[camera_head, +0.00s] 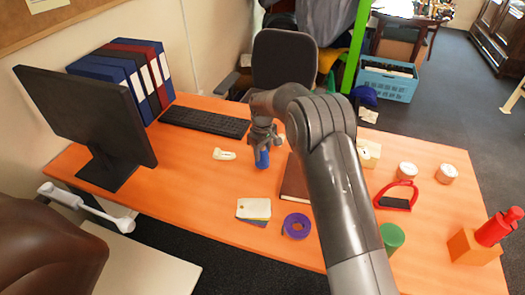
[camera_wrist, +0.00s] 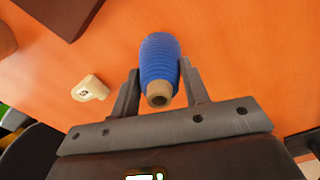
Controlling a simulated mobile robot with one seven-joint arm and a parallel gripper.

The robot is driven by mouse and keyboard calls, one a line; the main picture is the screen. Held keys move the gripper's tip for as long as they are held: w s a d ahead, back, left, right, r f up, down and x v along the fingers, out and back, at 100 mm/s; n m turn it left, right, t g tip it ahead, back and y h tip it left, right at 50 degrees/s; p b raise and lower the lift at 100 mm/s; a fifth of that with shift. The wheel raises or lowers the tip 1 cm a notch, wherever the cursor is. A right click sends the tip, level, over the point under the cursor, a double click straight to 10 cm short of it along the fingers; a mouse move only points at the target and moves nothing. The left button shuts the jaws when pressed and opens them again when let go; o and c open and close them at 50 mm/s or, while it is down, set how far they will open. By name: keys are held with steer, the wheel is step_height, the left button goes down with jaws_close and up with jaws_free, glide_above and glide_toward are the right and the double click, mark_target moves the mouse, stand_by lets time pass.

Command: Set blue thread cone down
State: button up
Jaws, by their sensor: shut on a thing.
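The blue thread cone (camera_wrist: 158,58) is between the two fingers of my gripper (camera_wrist: 158,95) in the wrist view, its tan tip towards the camera. My gripper is shut on it. In the head view the blue thread cone (camera_head: 262,159) shows below my gripper (camera_head: 262,146), upright over the orange desk (camera_head: 205,190). I cannot tell whether its base touches the desk.
A small cream piece (camera_head: 224,154) lies left of the cone. A brown book (camera_head: 296,178) is close on the right. A purple tape roll (camera_head: 296,226) and tags (camera_head: 253,209) lie nearer the front edge. A keyboard (camera_head: 205,121) and monitor (camera_head: 90,120) stand at left.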

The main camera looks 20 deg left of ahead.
steer(key=o, duration=1)
steer(key=shift+f, duration=0.15)
step_height(320, 180, up, 12)
steer(key=shift+r, duration=0.2)
steer(key=shift+d, duration=0.1)
